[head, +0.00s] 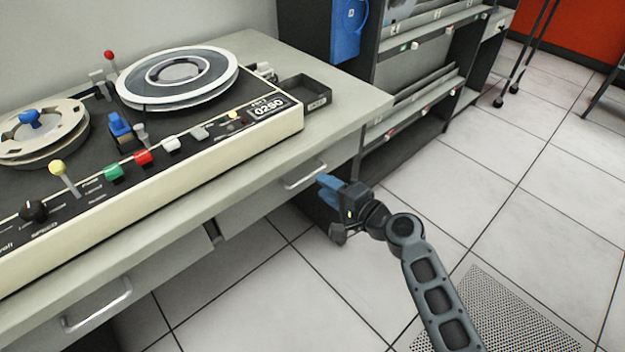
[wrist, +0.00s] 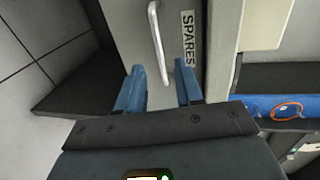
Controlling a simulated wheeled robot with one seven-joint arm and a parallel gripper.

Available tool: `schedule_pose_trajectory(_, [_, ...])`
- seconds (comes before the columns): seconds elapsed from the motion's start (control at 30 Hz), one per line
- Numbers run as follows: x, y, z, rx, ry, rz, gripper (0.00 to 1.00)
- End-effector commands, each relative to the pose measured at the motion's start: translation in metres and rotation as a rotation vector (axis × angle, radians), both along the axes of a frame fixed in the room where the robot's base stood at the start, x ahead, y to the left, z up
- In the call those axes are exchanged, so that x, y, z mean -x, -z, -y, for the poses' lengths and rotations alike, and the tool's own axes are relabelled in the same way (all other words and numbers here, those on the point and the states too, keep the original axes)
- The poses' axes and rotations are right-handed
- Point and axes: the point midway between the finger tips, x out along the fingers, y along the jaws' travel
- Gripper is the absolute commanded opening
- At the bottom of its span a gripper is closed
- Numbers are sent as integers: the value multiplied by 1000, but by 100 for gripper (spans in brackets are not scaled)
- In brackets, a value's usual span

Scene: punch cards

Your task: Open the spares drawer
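The spares drawer (head: 265,208) is a grey front under the right end of the desk, and it looks shut. Its label SPARES (wrist: 188,38) reads in the wrist view. Its pale bar handle (head: 305,176) also shows in the wrist view (wrist: 156,40). My gripper (head: 328,183) is just right of the handle in the head view. In the wrist view my gripper (wrist: 158,85) is open, with blue fingers apart and the handle's near end in line with the gap between them. I cannot tell whether either finger touches the handle.
The desk (head: 345,105) carries a tape machine (head: 180,150) with reels and levers, and a small dark tray (head: 303,92). Another drawer handle (head: 97,305) is at lower left. A dark rack (head: 420,130) stands behind.

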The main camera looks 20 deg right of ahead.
Motion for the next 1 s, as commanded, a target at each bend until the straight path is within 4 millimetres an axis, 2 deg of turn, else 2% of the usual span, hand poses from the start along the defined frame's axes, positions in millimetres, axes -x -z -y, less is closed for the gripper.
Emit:
schedule_pose_trajectory(0.1, [-19,4,-7,0,-3,0,36])
schedule_pose_trajectory(0.3, [-43,9,-14,3,-2,1,36])
schedule_pose_trajectory(0.43, [-49,11,-16,2,0,1,36])
schedule_pose_trajectory(0.7, [-51,12,-17,2,0,0,36])
schedule_pose_trajectory(0.77, [-51,11,-17,2,0,0,32])
schedule_pose_trajectory(1.0, [-51,12,-17,3,-1,0,9])
